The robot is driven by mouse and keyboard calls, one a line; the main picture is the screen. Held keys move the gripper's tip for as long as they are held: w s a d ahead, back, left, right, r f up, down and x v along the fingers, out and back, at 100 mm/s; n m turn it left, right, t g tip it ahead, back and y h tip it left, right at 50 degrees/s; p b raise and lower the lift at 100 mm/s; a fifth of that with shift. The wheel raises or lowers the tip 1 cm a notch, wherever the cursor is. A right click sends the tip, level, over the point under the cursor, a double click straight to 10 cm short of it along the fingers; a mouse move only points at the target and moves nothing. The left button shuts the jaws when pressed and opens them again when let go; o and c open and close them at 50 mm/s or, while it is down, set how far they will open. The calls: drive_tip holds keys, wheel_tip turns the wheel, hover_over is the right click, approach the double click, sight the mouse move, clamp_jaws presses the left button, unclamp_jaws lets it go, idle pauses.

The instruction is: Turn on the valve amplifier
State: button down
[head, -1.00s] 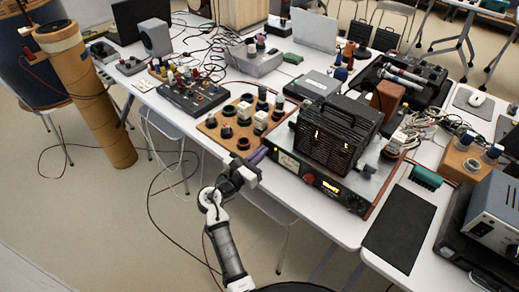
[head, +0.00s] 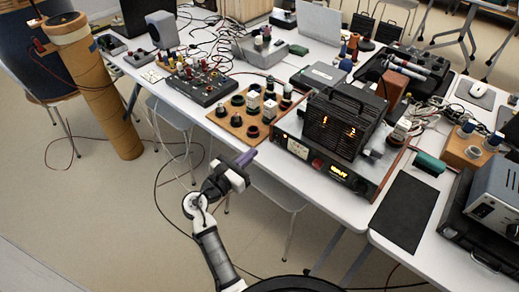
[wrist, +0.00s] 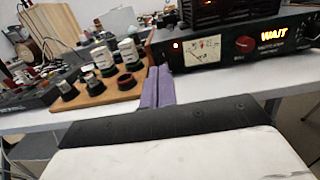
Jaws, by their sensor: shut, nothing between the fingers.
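The valve amplifier (head: 330,161) stands on the white table, with valves glowing orange inside its black cage (head: 345,122). Its front display (head: 338,171) is lit and reads "WAIT" in the wrist view (wrist: 274,36). The front panel also has a lit needle meter (wrist: 203,52), a red knob (wrist: 245,44) and a small lit indicator (wrist: 176,45). My gripper (head: 248,156) is shut and empty, its purple fingers pressed together. It is in front of the table edge, left of the amplifier and apart from it. The fingers also show in the wrist view (wrist: 154,86).
A wooden board with valves and sockets (head: 236,124) lies left of the amplifier. A black mat (head: 403,214) and a grey instrument (head: 495,208) are to its right. A cardboard tube (head: 100,95) stands on the floor at left. Floor before the table is mostly clear, with cables.

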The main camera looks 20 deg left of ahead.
drive_tip(key=shift+r+v, duration=0.2)
drive_tip(key=shift+v, duration=0.85)
drive_tip(key=shift+r+v, duration=0.25)
drive_tip(key=shift+v, duration=0.8)
drive_tip(key=shift+a+r, duration=0.1)
